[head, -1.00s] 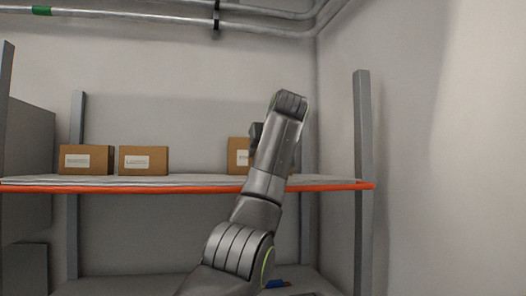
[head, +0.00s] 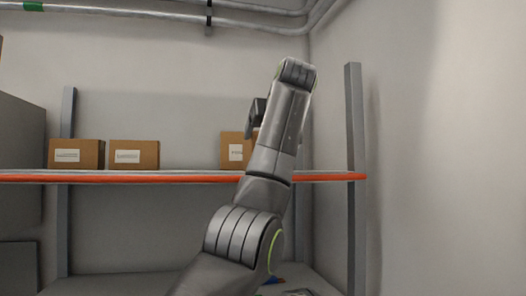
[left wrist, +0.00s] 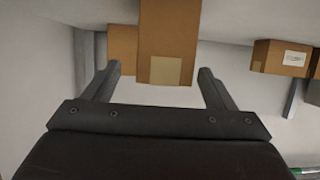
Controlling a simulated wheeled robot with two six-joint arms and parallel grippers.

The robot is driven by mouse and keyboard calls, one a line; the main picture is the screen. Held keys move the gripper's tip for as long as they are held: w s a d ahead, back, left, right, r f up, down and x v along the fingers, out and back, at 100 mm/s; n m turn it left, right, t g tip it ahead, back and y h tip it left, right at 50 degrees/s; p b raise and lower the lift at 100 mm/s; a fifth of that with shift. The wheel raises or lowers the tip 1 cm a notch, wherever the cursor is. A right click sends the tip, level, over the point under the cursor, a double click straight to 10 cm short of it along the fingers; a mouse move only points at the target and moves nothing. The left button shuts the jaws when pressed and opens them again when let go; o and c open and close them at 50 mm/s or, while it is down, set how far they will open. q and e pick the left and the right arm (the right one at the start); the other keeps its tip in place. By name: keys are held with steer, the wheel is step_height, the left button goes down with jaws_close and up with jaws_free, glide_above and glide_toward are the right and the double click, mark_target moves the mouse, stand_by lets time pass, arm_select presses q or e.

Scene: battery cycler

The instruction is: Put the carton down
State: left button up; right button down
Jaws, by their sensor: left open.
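A brown carton (head: 232,152) with a white label stands on the shelf, partly hidden behind my left arm. My left gripper (head: 254,126) is just above it in the head view, with its fingers partly hidden by the arm. In the left wrist view, which looks upside down, my left gripper (left wrist: 158,85) is open. A carton (left wrist: 168,35) with a pale patch shows between and beyond its fingers, with clear gaps on both sides. Another carton (left wrist: 122,48) is partly hidden behind it. My right gripper is out of view.
The shelf (head: 120,178) has an orange front edge. Two labelled cartons (head: 76,154) (head: 134,154) stand on its left part, with free room between them and the carton by my arm. A grey post (head: 355,170) stands at the right.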

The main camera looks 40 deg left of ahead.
arm_select(q)
steer(key=b+v, duration=0.1)
steer(key=v, duration=0.5)
steer(key=shift+a, duration=0.1)
stand_by(0.3)
